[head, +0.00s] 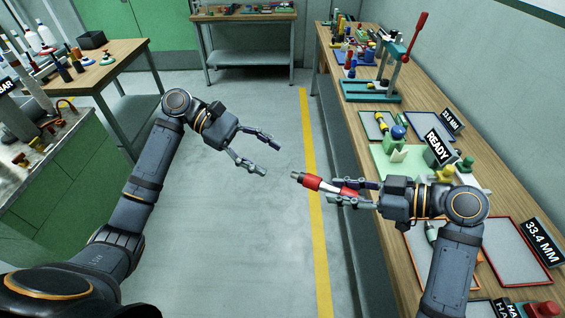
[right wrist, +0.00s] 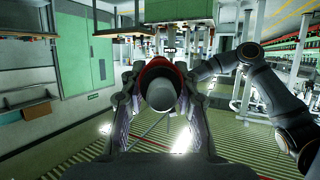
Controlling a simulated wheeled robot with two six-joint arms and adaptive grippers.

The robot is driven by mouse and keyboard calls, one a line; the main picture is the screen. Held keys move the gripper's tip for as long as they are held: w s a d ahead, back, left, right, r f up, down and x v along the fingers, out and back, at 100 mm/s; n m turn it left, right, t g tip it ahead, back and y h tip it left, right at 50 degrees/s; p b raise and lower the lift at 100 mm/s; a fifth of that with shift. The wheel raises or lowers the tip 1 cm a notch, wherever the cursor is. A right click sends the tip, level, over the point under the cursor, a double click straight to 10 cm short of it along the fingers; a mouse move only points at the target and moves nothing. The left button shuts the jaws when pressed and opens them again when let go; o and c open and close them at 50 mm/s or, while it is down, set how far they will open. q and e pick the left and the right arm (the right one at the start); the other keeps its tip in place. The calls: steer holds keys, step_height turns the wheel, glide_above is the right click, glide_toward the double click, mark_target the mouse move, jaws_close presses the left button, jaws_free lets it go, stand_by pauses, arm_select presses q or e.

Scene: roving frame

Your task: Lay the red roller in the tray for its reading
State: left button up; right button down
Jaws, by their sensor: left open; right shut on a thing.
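My right gripper (head: 338,192) is shut on the red roller (head: 311,181) and holds it in the air over the floor, left of the long bench. The roller has a red body and a grey narrow end pointing left. In the right wrist view the roller (right wrist: 160,88) shows end-on between the fingers. My left gripper (head: 271,159) is open and empty, left of the roller. A red-rimmed tray (head: 515,252) lies on the bench by the 33.4 MM sign. An orange-rimmed tray (head: 418,262) is partly hidden by my right arm. A farther tray (head: 371,130) holds a yellow piece.
The bench (head: 345,115) carries a READY sign (head: 438,147) by a pale green mat (head: 384,158), a red-levered press (head: 402,60) and a 33.6 MM sign (head: 453,121). A green cabinet (head: 60,180) stands at left. The floor between is clear, with a yellow line (head: 316,230).

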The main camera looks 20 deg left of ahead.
mark_target(299, 175)
arm_select(q)
steer(key=x, duration=1)
steer(key=shift+d, duration=0.15)
jaws_close()
arm_select(e)
steer(key=c, duration=0.9)
jaws_free()
steer(key=shift+d, duration=0.15)
